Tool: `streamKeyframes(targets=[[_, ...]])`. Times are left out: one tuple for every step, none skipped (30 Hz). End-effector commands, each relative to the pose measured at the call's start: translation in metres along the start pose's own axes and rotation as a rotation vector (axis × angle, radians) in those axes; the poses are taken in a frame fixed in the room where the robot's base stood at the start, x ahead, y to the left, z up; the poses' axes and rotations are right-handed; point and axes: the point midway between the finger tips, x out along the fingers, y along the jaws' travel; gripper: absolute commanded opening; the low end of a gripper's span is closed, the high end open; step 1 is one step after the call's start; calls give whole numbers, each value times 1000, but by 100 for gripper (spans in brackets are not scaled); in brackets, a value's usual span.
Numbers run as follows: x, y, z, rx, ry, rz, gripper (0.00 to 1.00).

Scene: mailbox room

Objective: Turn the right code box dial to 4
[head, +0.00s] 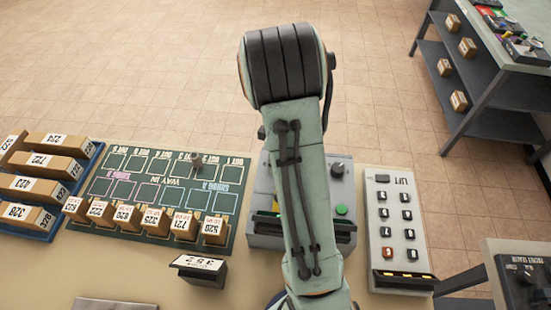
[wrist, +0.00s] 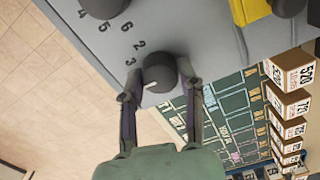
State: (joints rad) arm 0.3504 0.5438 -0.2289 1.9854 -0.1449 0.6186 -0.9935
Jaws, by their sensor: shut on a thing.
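The grey code box (head: 262,205) stands on the table in the head view, partly hidden under my arm. One dark dial (head: 337,170) shows at its picture-right side. In the wrist view, a round dark dial (wrist: 160,70) sits on the grey panel, to the right of another dial (wrist: 103,7) cut by the top edge. My gripper (wrist: 166,84) is shut on the first dial, with one finger on each side. A small pale mark shows on the dial's lower left. Printed digits 2 and 3 are at its upper left. My gripper is hidden in the head view.
A green sorting board (head: 160,164) with several parcels lies left of the box. A keypad panel marked LIFT (head: 397,240) lies to its right. A sign reading 382 (head: 199,263) stands in front. A green button (head: 342,210) shows beside my arm.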

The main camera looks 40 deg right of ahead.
Motion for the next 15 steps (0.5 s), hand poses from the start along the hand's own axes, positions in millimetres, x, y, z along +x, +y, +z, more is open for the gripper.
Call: streamKeyframes(targets=[[1, 0, 0, -16, -2, -1, 0], [1, 0, 0, -27, -2, -1, 0], [1, 0, 1, -38, -2, -1, 0], [1, 0, 1, -46, -2, -1, 0], [1, 0, 1, -54, -2, -1, 0], [1, 0, 1, -62, -2, -2, 0], [1, 0, 1, -66, -2, -2, 0], [1, 0, 0, -70, -2, -2, 0], [1, 0, 0, -74, -2, -2, 0], [1, 0, 0, -77, -2, -2, 0], [1, 0, 0, -79, -2, -2, 0], [1, 0, 0, -80, -2, -2, 0], [1, 0, 1, -81, -2, -2, 0], [1, 0, 1, -81, -2, -2, 0], [1, 0, 1, -82, -2, -2, 0]])
